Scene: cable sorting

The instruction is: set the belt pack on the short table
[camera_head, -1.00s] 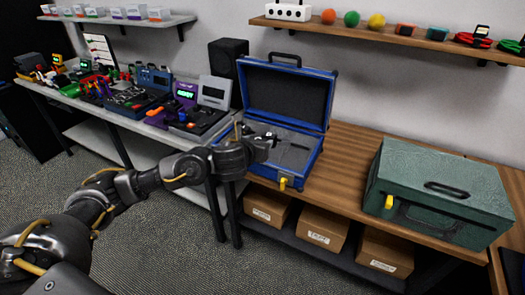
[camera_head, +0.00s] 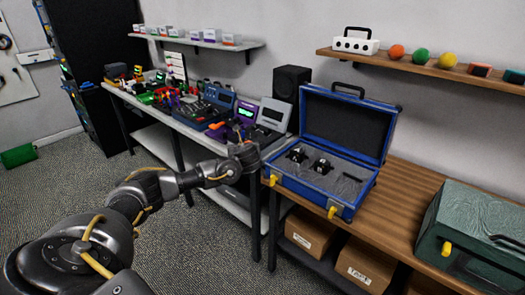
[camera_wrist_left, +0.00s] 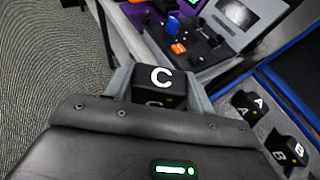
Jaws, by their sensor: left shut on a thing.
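A black belt pack marked with a white C (camera_wrist_left: 160,77) is between the fingers of my left gripper (camera_wrist_left: 160,95) in the left wrist view. My left gripper (camera_head: 247,158) is shut on it, and in the head view it is in the air just left of the open blue case (camera_head: 285,182), near the right end of the grey-topped table (camera_head: 205,145). Packs marked A (camera_wrist_left: 248,106) and B (camera_wrist_left: 287,151) sit in the case's grey foam. The right part of the foam shows an empty slot. My right gripper is out of view.
The grey-topped table carries several devices, including a purple unit (camera_head: 241,124) and a grey console (camera_head: 272,115). The blue case stands on a wooden table (camera_head: 405,199) with a closed green case (camera_head: 472,232). A black speaker (camera_head: 290,88) stands behind. Open wood lies between the cases.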

